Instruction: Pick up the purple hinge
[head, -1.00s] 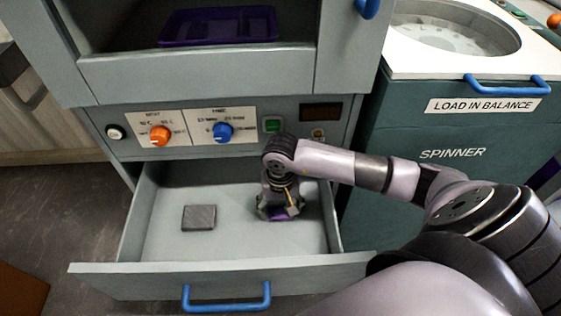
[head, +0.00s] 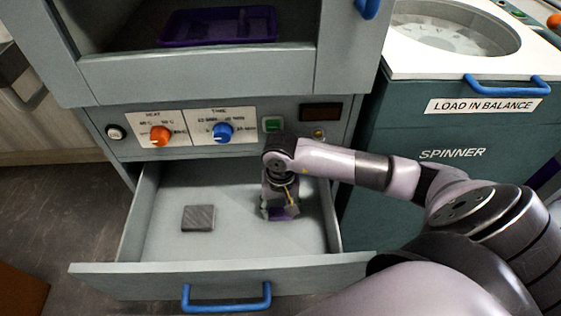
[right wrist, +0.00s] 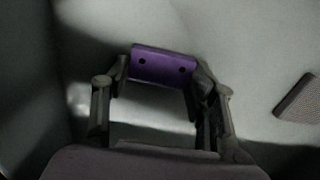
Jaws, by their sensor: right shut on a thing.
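The purple hinge (head: 283,213) is in the open drawer, toward its right side. In the right wrist view the purple hinge (right wrist: 162,66) shows as a flat plate with two dark holes, between the two fingertips. My right gripper (head: 280,212) reaches down into the drawer and is shut on the hinge, with one finger at each end of it. It also shows in the right wrist view (right wrist: 160,72). I cannot tell whether the hinge touches the drawer floor. My left gripper is not in view.
The open drawer (head: 220,279) has a blue handle and raised walls around the hinge. A grey block (head: 198,217) lies on its floor to the left. Above is a control panel with an orange knob (head: 160,135) and a blue knob (head: 222,131). A spinner cabinet (head: 440,120) stands right.

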